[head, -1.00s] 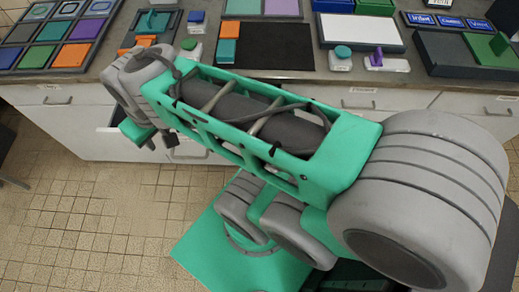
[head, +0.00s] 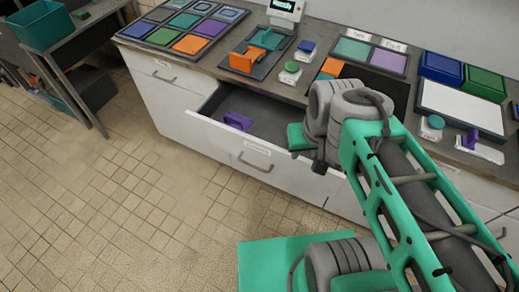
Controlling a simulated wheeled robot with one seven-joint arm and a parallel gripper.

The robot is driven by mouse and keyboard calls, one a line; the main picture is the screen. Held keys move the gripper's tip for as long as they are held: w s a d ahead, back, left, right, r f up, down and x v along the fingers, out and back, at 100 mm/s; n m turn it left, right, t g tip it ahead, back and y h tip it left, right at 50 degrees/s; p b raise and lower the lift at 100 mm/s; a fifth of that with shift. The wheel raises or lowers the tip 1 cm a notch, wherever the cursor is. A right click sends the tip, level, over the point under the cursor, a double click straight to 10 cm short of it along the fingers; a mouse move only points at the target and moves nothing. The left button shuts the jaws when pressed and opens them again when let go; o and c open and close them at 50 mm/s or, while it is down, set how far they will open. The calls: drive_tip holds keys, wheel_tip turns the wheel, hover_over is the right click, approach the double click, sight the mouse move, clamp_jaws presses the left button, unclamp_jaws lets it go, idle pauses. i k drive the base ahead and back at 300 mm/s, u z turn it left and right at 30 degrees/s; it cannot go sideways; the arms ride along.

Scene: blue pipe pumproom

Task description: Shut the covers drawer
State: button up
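A white drawer (head: 215,137) stands pulled out from the counter in the middle of the head view. Its front has a bar handle (head: 255,164) and a small label too small to read. A purple object (head: 238,121) lies inside on the dark drawer floor. My gripper (head: 318,166) is over the right end of the drawer, partly hidden by my wrist. Its fingers are too small and covered to tell whether they are open or shut. The right end of the drawer is hidden behind my arm.
The counter holds a tray of coloured tiles (head: 185,27), an orange-and-green block set (head: 257,50) and small containers. A closed drawer (head: 165,70) is at the left. A side table with a teal bin (head: 40,27) stands far left. The tiled floor in front is clear.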

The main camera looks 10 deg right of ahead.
sight(265, 145)
drive_tip(key=u, duration=0.2)
drive_tip(key=i, duration=0.35)
drive_tip(key=z, duration=1.45)
drive_tip(key=k, duration=0.85)
drive_tip(key=u, duration=1.35)
